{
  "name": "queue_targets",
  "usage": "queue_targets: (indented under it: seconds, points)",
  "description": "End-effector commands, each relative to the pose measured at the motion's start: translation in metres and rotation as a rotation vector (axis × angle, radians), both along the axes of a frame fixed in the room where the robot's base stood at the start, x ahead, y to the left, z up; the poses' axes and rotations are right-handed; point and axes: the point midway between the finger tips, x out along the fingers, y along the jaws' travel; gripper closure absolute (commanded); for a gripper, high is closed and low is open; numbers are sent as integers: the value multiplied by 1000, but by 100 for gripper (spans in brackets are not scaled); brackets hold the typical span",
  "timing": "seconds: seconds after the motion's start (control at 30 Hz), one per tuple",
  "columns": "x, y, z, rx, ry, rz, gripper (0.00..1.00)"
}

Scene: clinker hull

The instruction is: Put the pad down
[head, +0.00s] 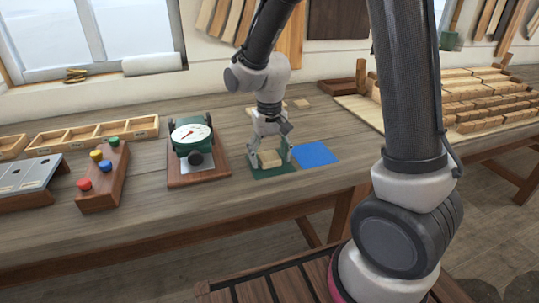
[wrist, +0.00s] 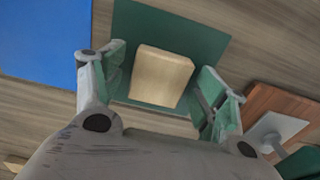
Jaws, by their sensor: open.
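A pale, square wooden block, which looks like the pad (head: 271,157), lies flat on a dark green square (head: 262,173) on the workbench. In the wrist view the block (wrist: 160,76) sits near the middle of the green square (wrist: 205,38). My gripper (head: 270,155) is low over it and open. In the wrist view its fingers (wrist: 162,70) stand on either side of the block, with a visible gap on each side. The block's far side is partly hidden in the head view.
A blue square (head: 316,153) lies just right of the green one. A dial gauge on a wooden base (head: 198,168) stands close on the left. Farther left are a block with coloured knobs (head: 104,178) and a compartment tray (head: 85,137). Stacked wooden pieces (head: 480,95) fill the right.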

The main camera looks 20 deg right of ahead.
Motion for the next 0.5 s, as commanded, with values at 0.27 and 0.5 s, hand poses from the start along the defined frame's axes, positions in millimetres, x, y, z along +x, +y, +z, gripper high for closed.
queue_targets:
  seconds: [0.27, 0.5]
  points:
    - [1, 0, 27, 2, -6, 0, 27]
    - [1, 0, 82, 2, -6, 0, 27]
